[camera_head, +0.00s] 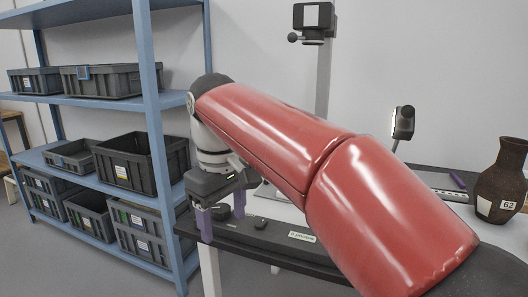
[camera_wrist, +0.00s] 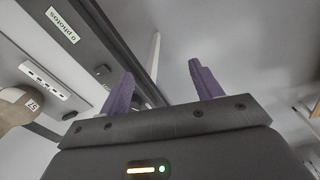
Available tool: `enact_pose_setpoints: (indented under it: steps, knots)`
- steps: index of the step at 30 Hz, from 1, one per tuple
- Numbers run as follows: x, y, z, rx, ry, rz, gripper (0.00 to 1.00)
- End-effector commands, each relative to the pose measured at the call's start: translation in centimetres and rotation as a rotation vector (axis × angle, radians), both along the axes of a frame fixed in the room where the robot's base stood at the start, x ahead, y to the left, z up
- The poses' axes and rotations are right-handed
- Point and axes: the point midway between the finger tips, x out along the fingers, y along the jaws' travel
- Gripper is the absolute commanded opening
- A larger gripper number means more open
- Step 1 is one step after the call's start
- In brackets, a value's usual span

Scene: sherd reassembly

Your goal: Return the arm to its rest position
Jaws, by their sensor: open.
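My gripper (camera_head: 221,217) hangs at the end of my red arm, with its two purple fingers pointing down and apart. It is open and holds nothing. In the head view it is in front of the left edge of the table (camera_head: 265,240), beside the shelf. In the wrist view both purple fingers of my gripper (camera_wrist: 160,88) show with an empty gap between them and the floor behind. My arm hides much of the table.
A blue shelf rack (camera_head: 155,120) with several grey crates (camera_head: 138,162) stands close on the left. A brown vase (camera_head: 502,180) labelled 62 stands at the table's right. A camera stand (camera_head: 323,75) rises behind my arm. A label strip (camera_wrist: 62,25) lies along the table edge.

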Motion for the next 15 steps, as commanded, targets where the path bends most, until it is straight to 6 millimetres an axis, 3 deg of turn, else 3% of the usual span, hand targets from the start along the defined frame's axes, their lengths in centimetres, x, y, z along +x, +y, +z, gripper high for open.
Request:
enact_pose_setpoints:
  steps: [8,11,15]
  knots:
    - [-1.9,-5.4,-1.3,0.021,-0.087,-0.177,0.64]
    - [-3.1,-8.2,-2.4,0.038,-0.132,-0.272,0.64]
    - [-6.0,-13.6,-5.2,0.082,-0.217,-0.46,0.64]
